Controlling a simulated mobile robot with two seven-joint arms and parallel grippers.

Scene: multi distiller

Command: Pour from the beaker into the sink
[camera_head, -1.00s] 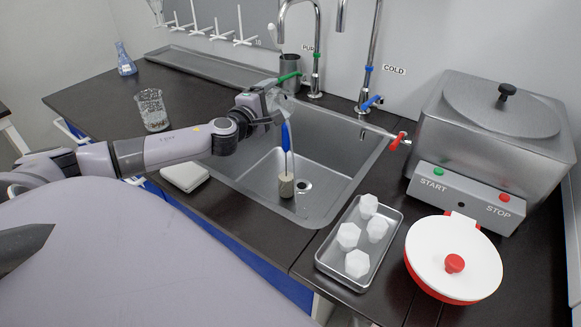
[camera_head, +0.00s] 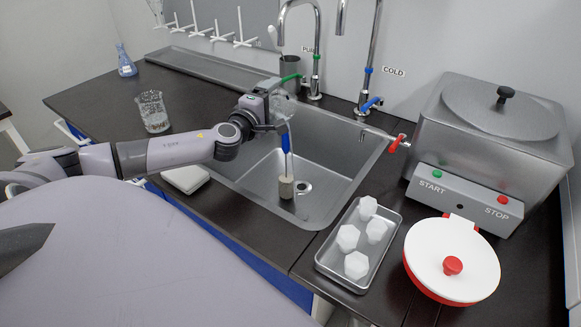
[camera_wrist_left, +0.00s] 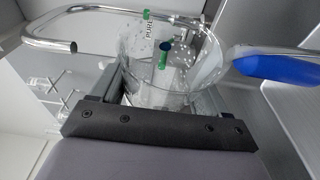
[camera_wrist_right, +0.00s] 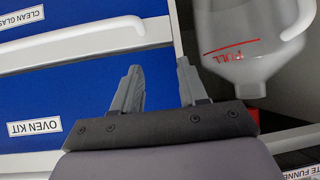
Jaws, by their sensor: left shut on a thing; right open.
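My left gripper (camera_head: 272,112) is shut on a clear glass beaker (camera_head: 284,107) over the sink (camera_head: 333,197). In the left wrist view the beaker (camera_wrist_left: 168,62) is between the fingers, with its open rim in sight. That view is rolled sideways against the taps, and the beaker looks tipped well over. I cannot make out liquid in it or falling from it. My right gripper (camera_wrist_right: 160,72) shows only in its wrist view, open and empty, with blue drawer fronts behind it.
A blue-handled brush (camera_head: 286,165) stands in the sink below the beaker. The PURE (camera_head: 315,60) and COLD (camera_head: 372,65) taps rise behind. Another beaker with grains (camera_head: 152,111) stands left. A tray of white pieces (camera_head: 329,257) lies right.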

